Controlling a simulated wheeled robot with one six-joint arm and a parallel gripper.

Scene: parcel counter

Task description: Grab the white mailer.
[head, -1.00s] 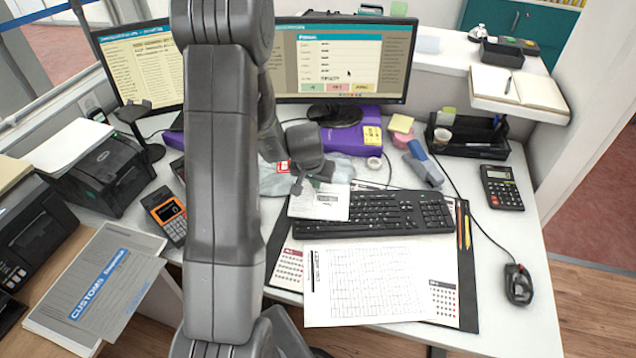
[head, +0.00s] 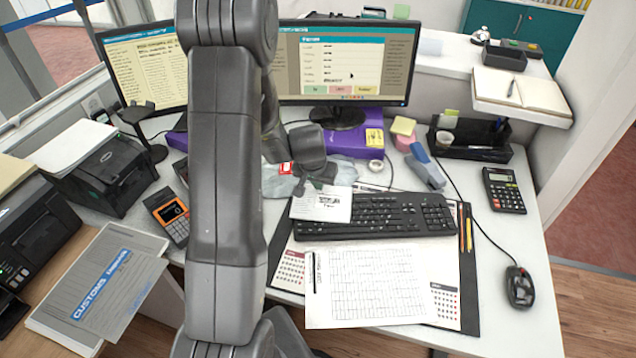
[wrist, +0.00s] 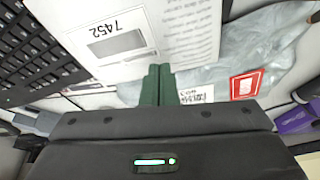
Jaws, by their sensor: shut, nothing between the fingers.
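A pale grey-white plastic mailer (head: 276,183) with a red sticker lies on the desk, partly hidden by my arm and by a printed slip (head: 322,206) lying over part of it. In the wrist view the wrinkled mailer (wrist: 220,75) shows its red sticker and a white label; the slip marked 7452 (wrist: 120,40) is beside and over it. My gripper (head: 318,184) is above the mailer and slip. Its dark green fingertips (wrist: 158,72) are together and empty, near the slip's edge. I cannot tell whether they touch anything.
A black keyboard (head: 385,216) lies right of the slip, with a printed form (head: 365,288) in front. A purple box (head: 350,146) and the monitor (head: 345,62) stand behind. A stapler-like tool (head: 427,168) and a desk tray (head: 475,142) are at the right.

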